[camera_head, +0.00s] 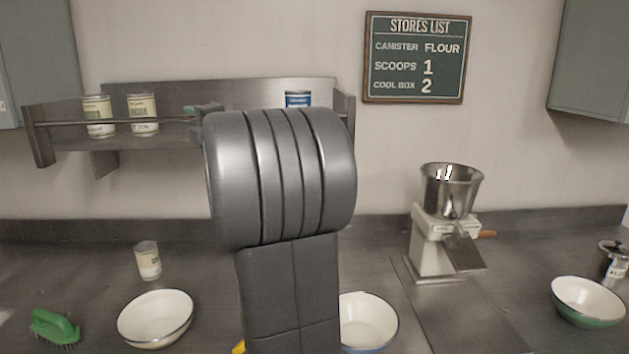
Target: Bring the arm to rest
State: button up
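My arm (285,180) stands upright in the middle of the head view, a thick grey link with a rounded, ribbed top. It hides part of the shelf and counter behind it. A small dark piece (208,110) juts out at the upper left of the arm, in front of the shelf. It may be part of my gripper, but its fingers cannot be made out. I see nothing held.
A wall shelf (120,142) holds several cans. A stores list (417,58) hangs above.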

aim_at(190, 120)
jog(key=x, duration=0.3)
jog(key=shift+w+a, duration=0.1)
jog(key=shift+f, duration=0.4)
